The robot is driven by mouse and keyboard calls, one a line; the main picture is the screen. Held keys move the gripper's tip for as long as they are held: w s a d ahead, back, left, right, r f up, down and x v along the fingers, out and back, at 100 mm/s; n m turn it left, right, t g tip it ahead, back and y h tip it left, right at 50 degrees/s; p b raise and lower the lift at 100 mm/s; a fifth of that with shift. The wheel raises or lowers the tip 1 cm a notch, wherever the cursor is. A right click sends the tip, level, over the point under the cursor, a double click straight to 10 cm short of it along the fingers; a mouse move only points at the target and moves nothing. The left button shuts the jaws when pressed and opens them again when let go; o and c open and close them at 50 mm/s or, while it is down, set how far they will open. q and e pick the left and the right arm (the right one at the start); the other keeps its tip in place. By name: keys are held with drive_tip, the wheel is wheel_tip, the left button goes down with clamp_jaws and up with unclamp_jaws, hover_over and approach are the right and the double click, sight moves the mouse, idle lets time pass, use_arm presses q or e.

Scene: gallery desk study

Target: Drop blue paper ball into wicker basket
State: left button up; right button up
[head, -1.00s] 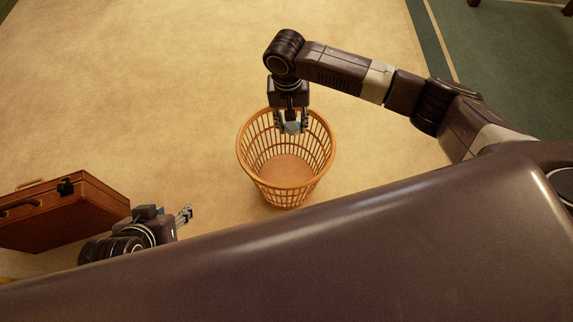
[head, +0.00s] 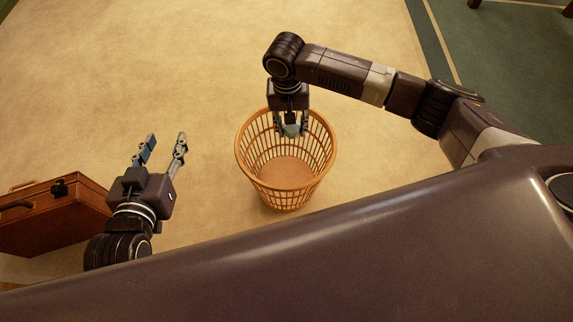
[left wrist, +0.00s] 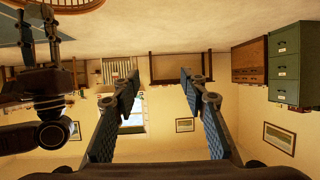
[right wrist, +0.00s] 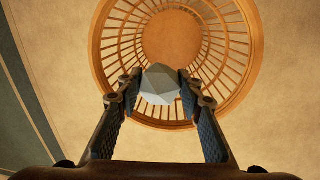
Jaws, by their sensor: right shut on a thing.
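The wicker basket (head: 286,198) stands upright on the carpet in the head view, and its slatted wall and round floor also show in the right wrist view (right wrist: 240,48). My right gripper (head: 291,128) points down over the basket's opening. It is shut on a faceted pale blue-grey paper ball (right wrist: 161,84), which also shows in the head view (head: 291,130). The ball is above the basket floor, near the far rim. My left gripper (head: 164,146) is open and empty, left of the basket. It also shows in the left wrist view (left wrist: 156,85).
A brown leather case (head: 50,222) stands on the carpet at the left. The beige carpet (head: 150,60) is clear behind the basket. A green rug edge (head: 500,60) lies at the right. A green cabinet (left wrist: 284,65) shows in the left wrist view.

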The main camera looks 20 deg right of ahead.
drive_tip(key=shift+f+b, duration=0.3)
use_arm(q)
drive_tip(key=shift+t+h, duration=0.4)
drive_tip(key=shift+t, duration=0.5)
drive_tip(key=r, duration=0.1)
drive_tip(key=w+r, duration=0.1)
drive_tip(key=d+r, duration=0.1)
drive_tip(key=r, duration=0.1)
drive_tip(key=shift+w, duration=0.3)
use_arm(e)
drive_tip(key=o, duration=0.9)
drive_tip(key=shift+r, duration=0.1)
drive_tip(key=r, duration=1.1)
drive_tip(key=shift+w+a+r, duration=0.1)
drive_tip(key=shift+a+r, duration=0.3)
use_arm(q)
drive_tip(key=shift+f, duration=0.1)
